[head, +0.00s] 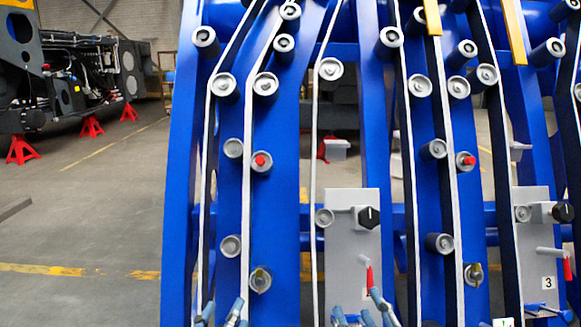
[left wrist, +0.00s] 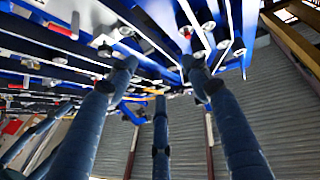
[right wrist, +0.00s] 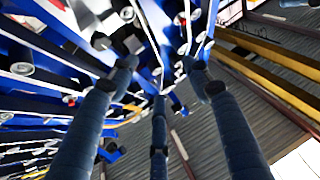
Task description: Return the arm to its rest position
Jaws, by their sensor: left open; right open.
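The blue chassis (head: 180,200) fills the middle and right of the head view, close in front of me. My left gripper (head: 221,314) shows at the bottom edge of that view, in front of the chassis's left part. My right gripper (head: 362,314) is at the bottom edge near the middle, just below a red-handled lever (head: 369,278). I cannot tell whether it touches the lever. In the left wrist view (left wrist: 163,75) and right wrist view (right wrist: 160,75), the fingers are spread with nothing held between them. The arm links are out of sight in the head view.
Grey panels (head: 340,235) (head: 536,230) with black knobs and red-handled levers stand on the chassis. Round rollers and red buttons (head: 262,161) stick out from it. Another machine on red stands (head: 92,125) is at the far left. The floor on the left is mostly open.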

